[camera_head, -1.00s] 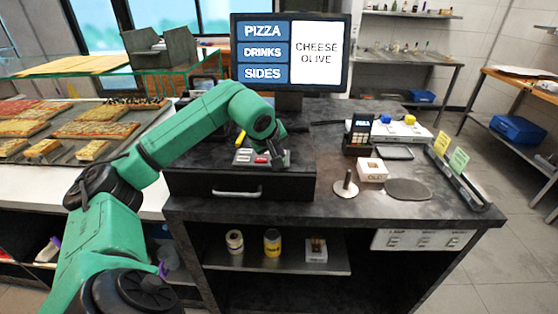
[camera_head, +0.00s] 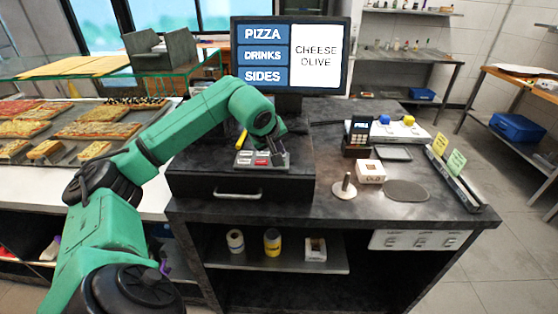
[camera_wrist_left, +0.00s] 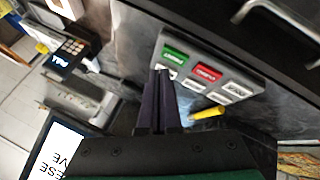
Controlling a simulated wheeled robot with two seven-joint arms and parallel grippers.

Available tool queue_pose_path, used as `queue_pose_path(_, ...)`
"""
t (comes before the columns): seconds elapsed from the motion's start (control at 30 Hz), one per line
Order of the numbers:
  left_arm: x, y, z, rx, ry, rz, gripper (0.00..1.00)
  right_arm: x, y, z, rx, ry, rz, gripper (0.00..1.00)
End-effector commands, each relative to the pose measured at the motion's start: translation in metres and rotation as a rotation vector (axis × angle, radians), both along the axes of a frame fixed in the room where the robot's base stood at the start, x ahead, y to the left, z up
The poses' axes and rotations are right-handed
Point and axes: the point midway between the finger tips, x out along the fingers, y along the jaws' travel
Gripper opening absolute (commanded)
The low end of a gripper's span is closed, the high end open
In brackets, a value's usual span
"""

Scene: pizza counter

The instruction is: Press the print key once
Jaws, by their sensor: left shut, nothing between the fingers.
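The keypad (camera_head: 248,160) is a small grey block on top of the dark drawer unit. In the left wrist view it shows two rows of keys, with a green key (camera_wrist_left: 174,54), a red key (camera_wrist_left: 207,72) and several white keys (camera_wrist_left: 235,90). The labels are too small and turned for me to tell the print key surely. My left gripper (camera_head: 280,161) is shut and empty, at the keypad's right end. In the left wrist view its fingertips (camera_wrist_left: 161,72) overlap the white key beside the green one; I cannot tell whether they touch it. My right gripper is not in view.
A menu screen (camera_head: 290,52) stands behind the keypad. A yellow object (camera_head: 241,140) lies just behind it. To the right are a card terminal (camera_head: 358,132), a white box (camera_head: 370,171) and a spike holder (camera_head: 344,187). Pizza trays (camera_head: 95,131) are at left.

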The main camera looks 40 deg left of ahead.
Motion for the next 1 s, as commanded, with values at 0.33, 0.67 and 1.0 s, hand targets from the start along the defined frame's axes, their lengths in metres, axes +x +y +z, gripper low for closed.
queue_pose_path(0.33, 0.0, 0.0, 0.042, 0.001, -0.001, 0.0, 0.0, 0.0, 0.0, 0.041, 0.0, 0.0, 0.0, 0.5)
queue_pose_path(0.67, 0.0, 0.0, 0.044, 0.0, 0.0, 0.0, 0.0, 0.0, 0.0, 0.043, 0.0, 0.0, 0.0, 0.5)
queue_pose_path(1.0, 0.0, 0.0, 0.044, 0.0, 0.0, 0.0, 0.0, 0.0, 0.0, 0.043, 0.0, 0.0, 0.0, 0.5)
